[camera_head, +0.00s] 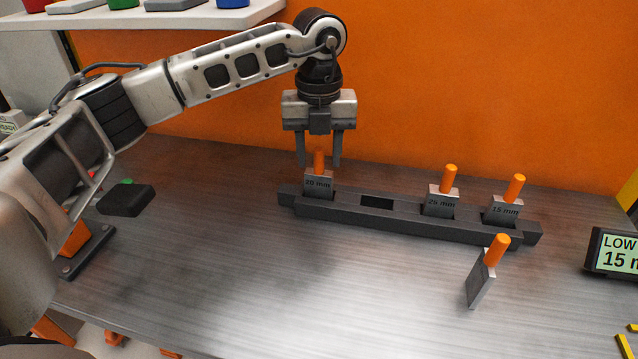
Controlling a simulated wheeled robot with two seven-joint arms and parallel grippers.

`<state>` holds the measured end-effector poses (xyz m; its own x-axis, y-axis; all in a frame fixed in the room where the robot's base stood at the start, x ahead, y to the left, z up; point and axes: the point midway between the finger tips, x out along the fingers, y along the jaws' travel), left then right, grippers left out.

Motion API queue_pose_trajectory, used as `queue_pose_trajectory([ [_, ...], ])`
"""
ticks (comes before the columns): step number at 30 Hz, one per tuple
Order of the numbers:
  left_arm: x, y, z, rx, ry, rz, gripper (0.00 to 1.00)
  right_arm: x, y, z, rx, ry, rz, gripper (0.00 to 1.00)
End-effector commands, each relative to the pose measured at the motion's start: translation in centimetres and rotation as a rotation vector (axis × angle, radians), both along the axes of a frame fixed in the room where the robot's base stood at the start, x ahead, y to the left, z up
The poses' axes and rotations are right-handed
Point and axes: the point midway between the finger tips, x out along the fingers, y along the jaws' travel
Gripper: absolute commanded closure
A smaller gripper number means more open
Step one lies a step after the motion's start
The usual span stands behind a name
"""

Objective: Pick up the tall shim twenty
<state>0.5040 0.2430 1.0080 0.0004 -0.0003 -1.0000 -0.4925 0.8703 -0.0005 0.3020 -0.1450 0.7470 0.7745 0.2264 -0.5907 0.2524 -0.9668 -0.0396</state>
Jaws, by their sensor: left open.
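A dark rack (410,222) lies on the metal table and holds grey shims with orange handles. The leftmost shim (318,186) stands upright in its slot; its mm label is too small to read surely. My left gripper (319,163) points down just above it, open, with the fingertips to either side of its orange handle in the picture. The 25 mm shim (440,201) and 15 mm shim (502,212) stand further right in the rack. Another shim (480,283) is tilted on the table before the rack, its label not visible. My right gripper is not in view.
One rack slot (377,202) is empty. A display (617,253) reading LOW and 15 stands at the right. A dark box with a green button (126,198) lies at the left. A white shelf (180,20) hangs at the upper left. The table's front middle is clear.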

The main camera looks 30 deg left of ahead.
Motion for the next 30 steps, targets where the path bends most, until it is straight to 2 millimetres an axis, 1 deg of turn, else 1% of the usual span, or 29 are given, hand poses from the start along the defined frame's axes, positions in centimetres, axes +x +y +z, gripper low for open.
queue_pose_trajectory([
  [3, 0.0, 0.0, 0.0, 0.000, 0.000, 0.000, 0.58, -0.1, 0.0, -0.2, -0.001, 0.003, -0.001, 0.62],
  [4, 0.0, 0.0, 0.0, 0.000, 0.000, 0.000, 0.63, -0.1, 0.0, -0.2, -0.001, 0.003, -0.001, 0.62],
  [5, 0.0, 0.0, 0.0, 0.000, 0.000, 0.000, 0.72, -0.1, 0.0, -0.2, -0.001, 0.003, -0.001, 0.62],
  [6, 0.0, 0.0, 0.0, 0.000, 0.000, 0.000, 0.83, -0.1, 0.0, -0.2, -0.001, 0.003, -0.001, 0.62],
  [8, 0.0, 0.0, 0.0, 0.000, 0.000, 0.000, 1.00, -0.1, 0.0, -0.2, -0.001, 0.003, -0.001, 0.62],
  [18, 0.0, 0.0, 0.2, 0.000, -0.001, 0.000, 1.00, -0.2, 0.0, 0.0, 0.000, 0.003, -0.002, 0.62],
  [22, 0.0, 0.0, 0.6, -0.001, -0.003, 0.000, 1.00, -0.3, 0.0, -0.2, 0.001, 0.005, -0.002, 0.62],
  [26, 0.1, 0.0, 1.9, -0.001, -0.005, 0.000, 1.00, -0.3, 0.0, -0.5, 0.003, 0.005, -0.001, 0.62],
  [28, 0.1, -0.1, 2.9, -0.002, -0.005, 0.000, 1.00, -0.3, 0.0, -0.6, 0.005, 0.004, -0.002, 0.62],
  [30, -0.5, -0.6, 4.0, -0.002, -0.005, -0.005, 1.00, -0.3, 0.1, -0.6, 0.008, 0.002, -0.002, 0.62],
])
